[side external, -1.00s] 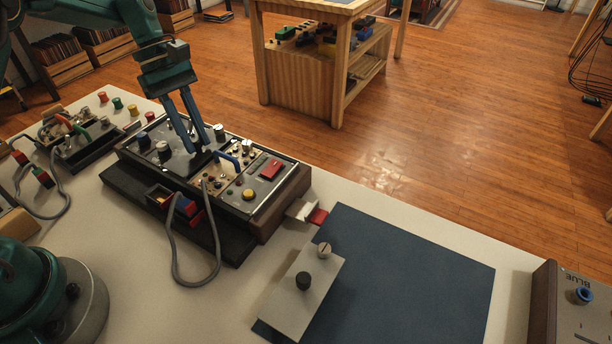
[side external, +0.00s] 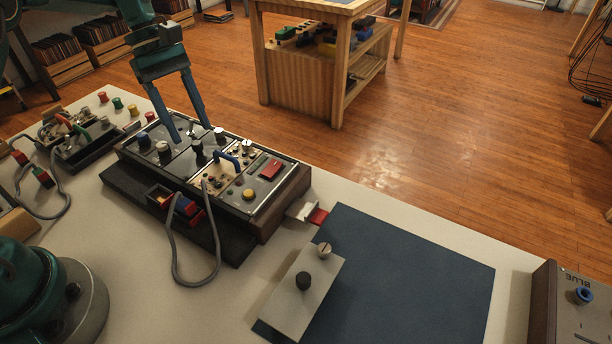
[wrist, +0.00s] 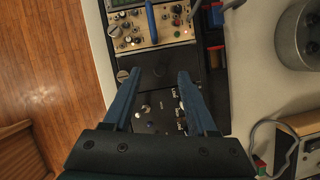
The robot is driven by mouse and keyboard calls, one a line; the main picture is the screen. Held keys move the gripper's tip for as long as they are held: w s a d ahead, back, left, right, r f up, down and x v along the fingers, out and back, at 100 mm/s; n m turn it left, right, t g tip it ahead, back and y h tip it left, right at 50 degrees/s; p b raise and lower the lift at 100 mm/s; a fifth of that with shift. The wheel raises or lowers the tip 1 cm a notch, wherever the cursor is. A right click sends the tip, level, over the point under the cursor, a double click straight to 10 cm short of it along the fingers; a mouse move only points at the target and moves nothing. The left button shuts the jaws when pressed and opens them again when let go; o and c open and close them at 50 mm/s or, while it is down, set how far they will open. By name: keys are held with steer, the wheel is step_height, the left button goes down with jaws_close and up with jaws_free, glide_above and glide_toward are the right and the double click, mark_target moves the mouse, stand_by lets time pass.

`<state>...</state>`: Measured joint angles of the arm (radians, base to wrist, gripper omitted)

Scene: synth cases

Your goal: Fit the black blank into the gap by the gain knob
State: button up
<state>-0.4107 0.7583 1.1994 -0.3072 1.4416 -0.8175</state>
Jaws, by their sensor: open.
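The black blank (side external: 199,158) is a dark plate with a black knob on top. It lies in the panel row of the wooden-ended console (side external: 265,224), between the black knob panel (side external: 153,152) and the tan panel (side external: 213,174). In the wrist view the blank (wrist: 158,62) shows dark between the fingers. I cannot tell if it sits fully flush. A silver knob (side external: 219,133), perhaps the gain knob, stands at its far end; its label is unreadable. My gripper (side external: 190,132) is open and empty just above the blank; it also shows in the wrist view (wrist: 160,73).
A blue handle (side external: 226,160) rises from the tan panel. A grey cable (side external: 173,255) loops in front of the console beside a small bin of coloured pieces (side external: 160,197). A light grey plate with two knobs (side external: 299,299) lies on the blue mat (side external: 410,270).

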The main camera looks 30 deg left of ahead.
steer(key=shift+v, duration=1)
steer(key=shift+d+r, duration=0.1)
steer(key=shift+r, duration=0.1)
step_height(320, 180, up, 6)
steer(key=m+t+y, duration=0.1)
glide_above(203, 156)
steer(key=s+d+r+m+t+y, duration=0.1)
steer(key=s+d+r+m+t, duration=0.1)
steer(key=s+d+r+m, duration=0.3)
steer(key=s+f+m+t+y, duration=0.2)
steer(key=s+f+m, duration=0.4)
steer(key=s+m, duration=0.3)
steer(key=shift+s+a+t, duration=0.2)
steer(key=shift+s+t, duration=0.7)
steer(key=shift+s, duration=0.35)
